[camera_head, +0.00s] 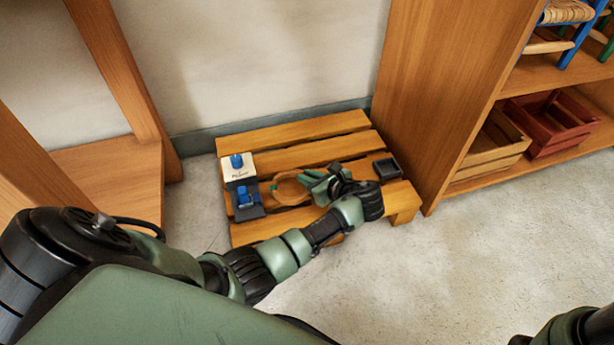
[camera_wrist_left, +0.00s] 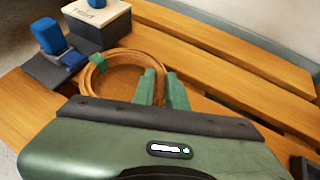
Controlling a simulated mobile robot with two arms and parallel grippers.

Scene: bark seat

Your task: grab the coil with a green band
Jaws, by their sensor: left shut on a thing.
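The coil (camera_head: 287,190) is a brown ring on a low slatted wooden bench (camera_head: 308,129). It also shows in the left wrist view (camera_wrist_left: 122,55), where a green band (camera_wrist_left: 97,62) wraps its left side. My left gripper (camera_head: 311,181) reaches in over the bench from the right of the coil. In the left wrist view its green fingers (camera_wrist_left: 160,88) are close together at the coil's right side and shut on it. The gripper body hides the coil's near part. My right gripper is not in view.
Left of the coil stand a white-topped block with a blue knob (camera_head: 236,163) and a dark stand with a blue block (camera_head: 247,199). A small dark tray (camera_head: 387,168) lies at the bench's right. Wooden shelving (camera_head: 432,90) rises close on the right, with a red crate (camera_head: 550,122).

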